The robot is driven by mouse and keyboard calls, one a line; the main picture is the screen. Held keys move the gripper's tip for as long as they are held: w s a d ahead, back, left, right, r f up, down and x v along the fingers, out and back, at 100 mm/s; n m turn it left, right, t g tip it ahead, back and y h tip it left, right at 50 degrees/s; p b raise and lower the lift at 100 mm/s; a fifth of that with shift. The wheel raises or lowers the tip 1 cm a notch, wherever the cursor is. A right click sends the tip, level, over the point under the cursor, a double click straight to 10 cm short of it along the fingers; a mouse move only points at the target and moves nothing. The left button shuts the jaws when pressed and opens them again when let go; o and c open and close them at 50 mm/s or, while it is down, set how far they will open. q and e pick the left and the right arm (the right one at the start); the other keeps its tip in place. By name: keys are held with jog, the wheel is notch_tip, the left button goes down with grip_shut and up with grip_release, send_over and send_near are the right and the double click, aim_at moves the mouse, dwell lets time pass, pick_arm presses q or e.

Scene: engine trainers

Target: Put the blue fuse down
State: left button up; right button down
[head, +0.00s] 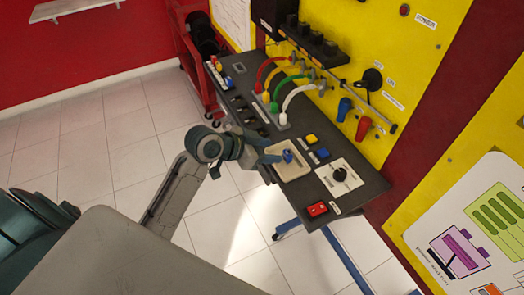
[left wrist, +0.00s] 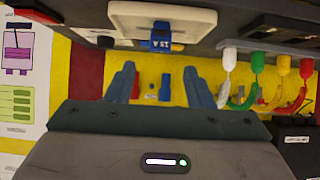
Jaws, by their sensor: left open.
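The blue fuse (head: 288,156) sits in the cream tray (head: 293,173) on the dark bench. In the left wrist view the fuse (left wrist: 161,38) shows a "15 A" marking against the pale tray (left wrist: 202,20). My left gripper (head: 271,152) is open at the tray's left side, its fingers pointing towards the fuse. In the left wrist view its two fingertips (left wrist: 160,75) are wide apart, with nothing held between them, and the fuse appears just beyond them. My right gripper is not in view.
A yellow button (head: 311,138) and a blue button (head: 322,153) lie right of the tray, near a white dial panel (head: 341,180). A red switch (head: 317,208) is at the near edge. Coloured hoses (head: 280,85) arch behind, before the yellow wall panel (head: 425,50).

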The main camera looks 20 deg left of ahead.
pick_arm(q)
jog(key=shift+v, duration=1.15)
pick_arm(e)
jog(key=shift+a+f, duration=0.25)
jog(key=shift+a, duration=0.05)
